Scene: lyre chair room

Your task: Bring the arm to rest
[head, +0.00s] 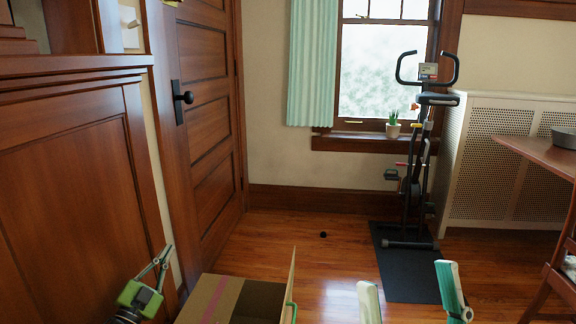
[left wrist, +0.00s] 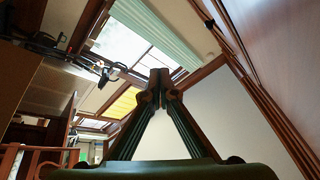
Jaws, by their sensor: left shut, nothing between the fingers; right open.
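My left gripper (head: 165,256) is at the lower left in the head view, in front of the wooden panelling and left of the cardboard box. Its fingers point up and come together. In the left wrist view the fingers (left wrist: 160,82) meet at their tips, shut with nothing between them. My right gripper (head: 406,276) shows at the bottom of the head view. Its two pale green fingers stand wide apart, empty, over the floor; its base is cut off by the picture edge.
An open cardboard box (head: 220,299) stands at the bottom, one flap raised. Wooden panelling (head: 75,180) and a door (head: 208,120) rise on the left. An exercise bike (head: 410,180) stands on a dark mat (head: 408,283). A table (head: 545,154) is at right. Floor (head: 290,235) between is mostly clear.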

